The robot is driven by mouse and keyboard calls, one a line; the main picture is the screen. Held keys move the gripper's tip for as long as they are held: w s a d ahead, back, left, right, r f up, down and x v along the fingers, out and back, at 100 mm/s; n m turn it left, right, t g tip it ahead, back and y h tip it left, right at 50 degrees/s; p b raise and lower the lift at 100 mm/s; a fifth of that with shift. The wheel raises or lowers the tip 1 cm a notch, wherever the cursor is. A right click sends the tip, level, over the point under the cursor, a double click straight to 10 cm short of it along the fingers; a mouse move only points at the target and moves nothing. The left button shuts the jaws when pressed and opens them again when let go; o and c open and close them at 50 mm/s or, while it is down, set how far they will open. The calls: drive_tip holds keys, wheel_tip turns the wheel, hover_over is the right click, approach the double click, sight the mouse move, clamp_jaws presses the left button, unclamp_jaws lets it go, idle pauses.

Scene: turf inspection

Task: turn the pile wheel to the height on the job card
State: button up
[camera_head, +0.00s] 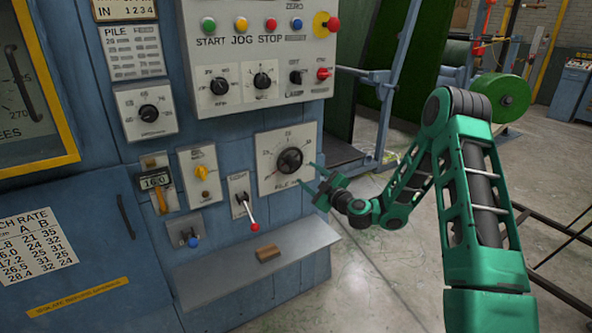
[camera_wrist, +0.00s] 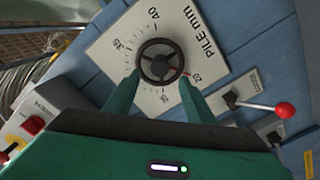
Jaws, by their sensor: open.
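The pile wheel (camera_head: 290,160) is a small dark handwheel on a white plate (camera_head: 270,182) marked "PILE mm", on the blue machine front. In the wrist view the wheel (camera_wrist: 160,61) sits over a scale, the picture being rotated; a thin reddish mark shows beside its rim near what looks like 20. My gripper (camera_head: 314,187) is open, close to the plate's right side in the head view. In the wrist view its two green fingers (camera_wrist: 159,80) reach toward the wheel's near rim, one on each side; contact cannot be told. No sheet is clearly readable as the job card.
A lever with a red knob (camera_head: 254,226) stands left of and below the plate. A shelf (camera_head: 215,277) holding a brown block (camera_head: 267,253) juts out below.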

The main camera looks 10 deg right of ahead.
sight(296, 166)
drive_tip(key=x, duration=0.8)
drive_tip(key=shift+f, duration=0.1)
drive_tip(key=shift+s, duration=0.1)
drive_tip(key=c, duration=1.1)
drive_tip(key=shift+o, duration=0.3)
drive_tip(key=shift+a, duration=0.15)
